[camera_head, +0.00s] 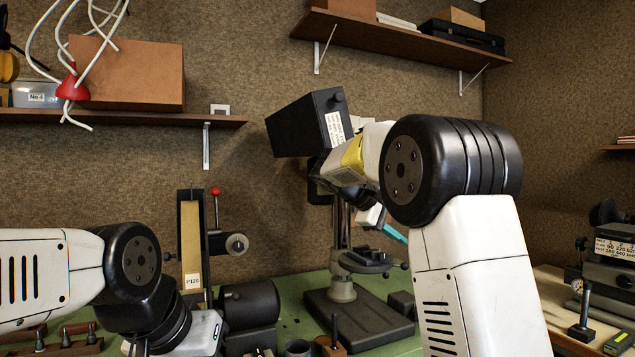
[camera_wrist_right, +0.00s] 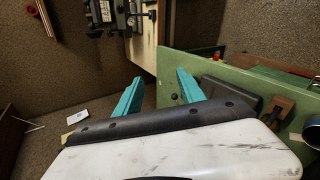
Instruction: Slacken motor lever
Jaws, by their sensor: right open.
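The drill press stands on the green bench, with its black head (camera_head: 308,124) tilted on top of a metal column. My right arm covers the right side of the head, and I cannot make out a motor lever there. In the head view, one teal finger (camera_head: 394,232) shows beside the column, above the press table (camera_head: 366,262). A small dark ball knob (camera_wrist_right: 174,97) shows close to one fingertip in the wrist view; I cannot tell what it belongs to.
A belt sander (camera_head: 191,240) marked P120, with a red-knobbed lever (camera_head: 215,193), stands left of the press. Another machine (camera_head: 612,250) stands at right. Shelves (camera_head: 400,27) hang above.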

